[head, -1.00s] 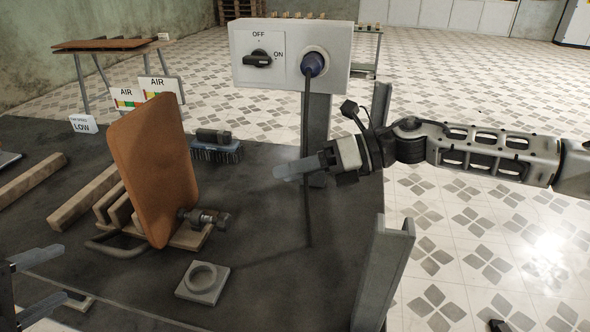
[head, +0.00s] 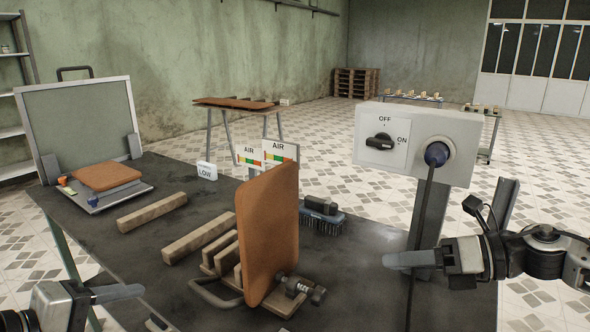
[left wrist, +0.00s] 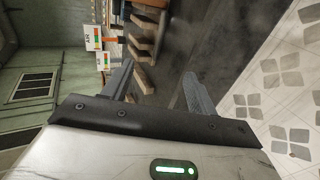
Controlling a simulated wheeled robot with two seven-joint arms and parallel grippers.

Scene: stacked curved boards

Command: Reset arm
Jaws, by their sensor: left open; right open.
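My right gripper (head: 412,260) is at the right of the head view, in front of the switch box post. It holds nothing that I can see. My left gripper (head: 115,293) is at the lower left of the head view, by the near left edge of the table. In the left wrist view its two fingers (left wrist: 158,88) are spread apart with nothing between them. A brown curved board (head: 267,235) stands upright on the dark table (head: 350,290), by a small clamp (head: 303,287). Both grippers are apart from it.
A switch box (head: 417,143) with a plugged cable stands at the right. A brush (head: 322,214), wooden bars (head: 152,212) and a framed panel (head: 78,125) with a curved board (head: 107,176) are on the table. AIR signs (head: 266,153) stand behind. Another table (head: 238,106) is farther back.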

